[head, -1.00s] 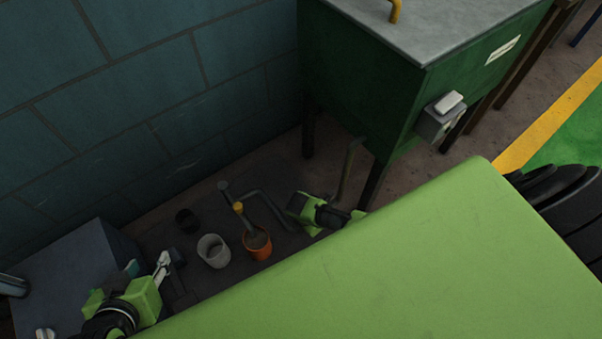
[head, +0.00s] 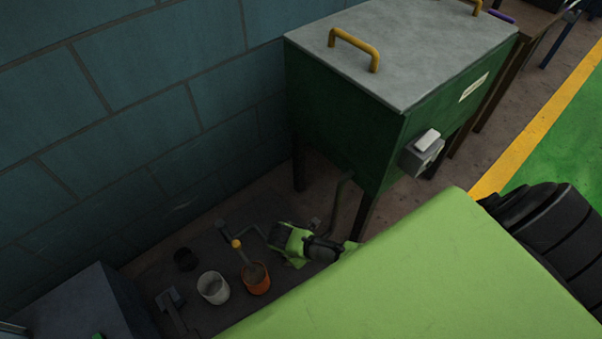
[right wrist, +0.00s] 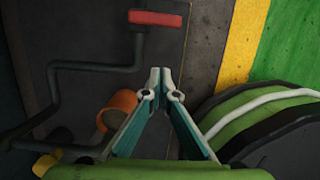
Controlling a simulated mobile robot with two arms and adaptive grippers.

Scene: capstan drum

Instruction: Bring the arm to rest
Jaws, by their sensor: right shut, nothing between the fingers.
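In the right wrist view my right gripper (right wrist: 160,75) is shut, its two fingertips together with nothing between them. It hangs over the dark mat, to the right of an orange cup (right wrist: 117,108) and apart from it. In the head view my right arm's green and black wrist (head: 295,243) is low, right of the orange cup (head: 256,280); its fingers cannot be made out there. My left gripper is outside the head view; only a small green bit shows at the bottom left edge.
A white cup (head: 212,288) and a small black cup (head: 186,259) stand left of the orange one. A bent crank with a red handle (right wrist: 155,19) lies near the gripper. A green cabinet (head: 345,130) stands behind. A dark box (head: 85,305) is at lower left.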

